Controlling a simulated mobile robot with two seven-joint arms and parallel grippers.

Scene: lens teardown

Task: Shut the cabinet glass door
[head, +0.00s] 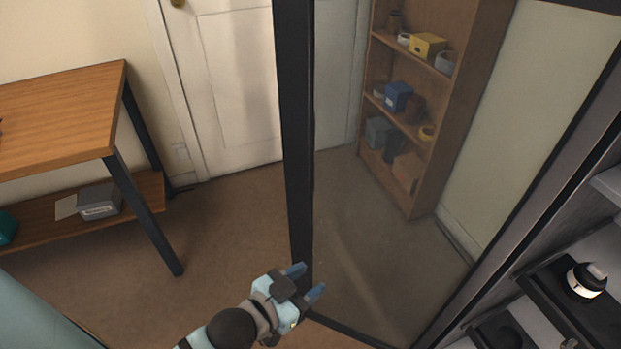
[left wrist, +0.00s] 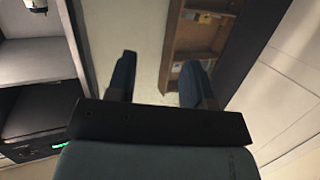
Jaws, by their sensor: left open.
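The cabinet glass door (head: 390,240) stands open in the head view, a clear pane in a dark frame, with the room showing through it. Its dark upright edge (head: 293,120) runs down the middle of the picture. My left gripper (head: 308,279) is open and empty at the lower part of this edge; I cannot tell whether it touches it. In the left wrist view, the spread fingers (left wrist: 158,62) point towards the pane, with a dark frame bar (left wrist: 247,50) to their right. The open cabinet (head: 530,210) is at the right in the head view. My right gripper is not seen.
Cabinet shelves hold a black and white lens-like item (head: 586,281). A wooden bookshelf (head: 462,120) with small boxes shows through the glass. A wooden table (head: 65,110) stands at the left, and a white room door (head: 235,90) is behind. The floor between is clear.

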